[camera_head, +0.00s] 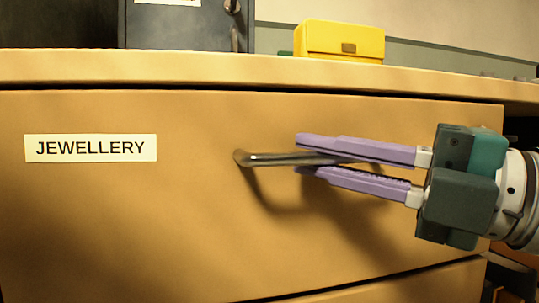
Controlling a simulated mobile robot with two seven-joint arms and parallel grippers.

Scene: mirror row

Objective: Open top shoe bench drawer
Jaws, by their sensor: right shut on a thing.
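A wide tan drawer front (120,220) fills most of the head view, with a white label (90,148) reading "JEWELLERY". A thin dark gap runs along its top edge; I see no drawer interior. A dark metal bar handle (265,159) sticks out from the middle of the front. My right gripper (302,155) comes in from the right, its two purple fingers shut on the handle's right part, one above and one below. The fingers hide the handle's right end. My left gripper is not in view.
The tan top board (180,67) overhangs the drawer. On it stand a yellow box (340,41) and a dark cabinet (178,27) with a handle. Another tan front (400,288) shows below, and dark space lies at the lower right.

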